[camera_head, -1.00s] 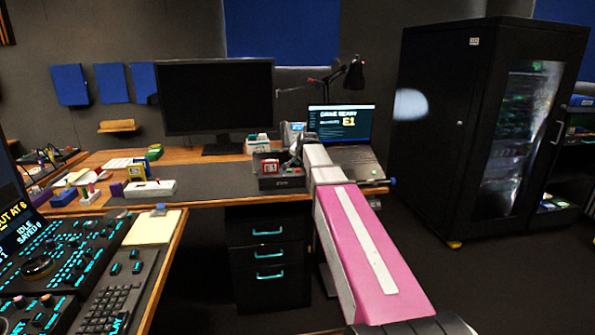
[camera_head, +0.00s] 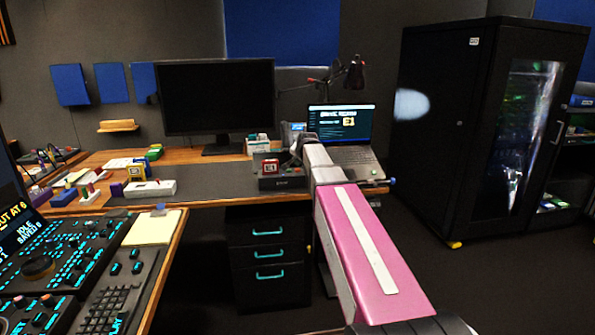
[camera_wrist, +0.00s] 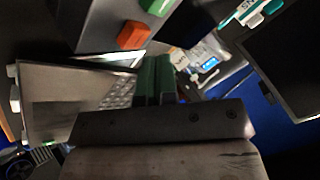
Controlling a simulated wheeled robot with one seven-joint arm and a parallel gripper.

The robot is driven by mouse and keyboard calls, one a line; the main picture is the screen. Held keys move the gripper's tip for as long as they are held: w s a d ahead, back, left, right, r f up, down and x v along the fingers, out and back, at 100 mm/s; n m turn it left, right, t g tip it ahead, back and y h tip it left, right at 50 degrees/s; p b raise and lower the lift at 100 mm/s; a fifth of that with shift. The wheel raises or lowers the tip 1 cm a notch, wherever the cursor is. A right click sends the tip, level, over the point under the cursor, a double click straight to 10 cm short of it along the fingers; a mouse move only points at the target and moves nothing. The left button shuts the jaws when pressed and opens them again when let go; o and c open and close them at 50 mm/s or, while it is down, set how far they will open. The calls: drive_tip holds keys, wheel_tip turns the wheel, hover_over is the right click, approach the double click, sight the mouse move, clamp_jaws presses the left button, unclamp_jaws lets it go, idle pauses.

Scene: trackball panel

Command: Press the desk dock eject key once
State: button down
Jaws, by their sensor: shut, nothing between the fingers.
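The desk dock (camera_head: 282,184) is a dark box on the desk, left of the laptop, with a red-and-white labelled block at its back left. In the wrist view a grey box that looks like the dock (camera_wrist: 95,25) fills the upper left. It bears an orange-red key (camera_wrist: 132,35) and a green key (camera_wrist: 158,7); no lettering is readable, so I cannot tell which is eject. My gripper (camera_wrist: 155,62) is shut and empty, its green fingertips just below these keys in the picture, apparently apart from them. In the head view my arm partly hides the gripper beside the dock.
The open laptop (camera_head: 340,122) stands just right of my gripper. A lamp (camera_head: 355,73) and a large monitor (camera_head: 215,97) are behind. Small blocks and a white device (camera_head: 150,188) lie to the left. The dark mat (camera_head: 215,180) between is mostly clear.

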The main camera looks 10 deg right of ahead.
sight(299, 169)
drive_tip(key=shift+f, duration=0.15)
drive_tip(key=shift+f, duration=0.25)
drive_tip(key=shift+f, duration=0.4)
idle(0.9)
drive_tip(key=shift+r, duration=0.85)
drive_tip(key=shift+r, duration=2.5)
